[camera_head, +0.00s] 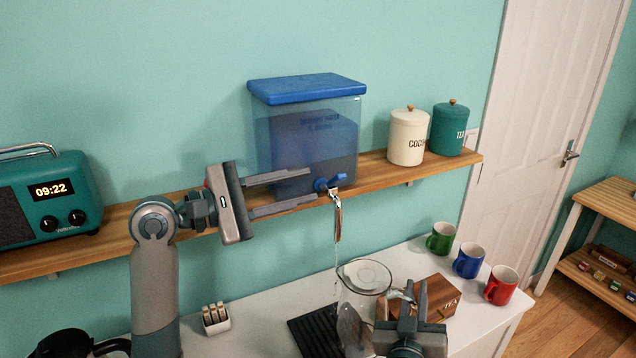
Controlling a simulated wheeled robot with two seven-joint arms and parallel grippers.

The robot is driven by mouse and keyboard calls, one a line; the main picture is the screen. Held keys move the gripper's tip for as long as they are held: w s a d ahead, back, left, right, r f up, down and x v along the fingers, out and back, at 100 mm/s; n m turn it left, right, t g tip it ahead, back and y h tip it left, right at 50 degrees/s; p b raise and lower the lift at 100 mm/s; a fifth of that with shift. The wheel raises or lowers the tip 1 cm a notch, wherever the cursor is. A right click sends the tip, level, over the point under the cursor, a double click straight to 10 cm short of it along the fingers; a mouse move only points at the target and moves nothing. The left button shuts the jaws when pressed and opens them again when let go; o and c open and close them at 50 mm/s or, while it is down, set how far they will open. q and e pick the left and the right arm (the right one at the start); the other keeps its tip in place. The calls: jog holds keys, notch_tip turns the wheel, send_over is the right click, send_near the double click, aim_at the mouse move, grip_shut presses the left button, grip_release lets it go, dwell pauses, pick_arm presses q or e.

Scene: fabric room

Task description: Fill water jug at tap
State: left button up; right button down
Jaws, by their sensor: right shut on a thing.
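A clear dispenser with a blue lid (306,125) stands on the wooden shelf, with a blue-handled tap (329,183) at its lower front. A thin water stream (336,245) falls from the tap. The glass jug (352,318) is below, and the stream passes at its left rim; I cannot tell whether the water lands inside. My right gripper (403,297) is shut on the jug's handle, with its arm hiding part of the jug. My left gripper (314,185) is open, its two fingers apart, just left of the tap handle.
Green (440,238), blue (468,262) and red (502,286) mugs stand to the right. A radio (50,200) and canisters (407,137) occupy the shelf.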

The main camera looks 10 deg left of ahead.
pick_arm(q)
jog(key=v, duration=0.5)
jog(key=shift+s+a, duration=0.1)
jog(key=shift+a, duration=0.05)
pick_arm(e)
jog(key=shift+r, duration=0.1)
jog(key=w+a, duration=0.1)
jog(key=a, duration=0.1)
jog(key=w+a, duration=0.4)
jog(key=a, duration=0.1)
jog(key=shift+w, duration=0.25)
jog(key=shift+d, duration=0.1)
dwell(2.5)
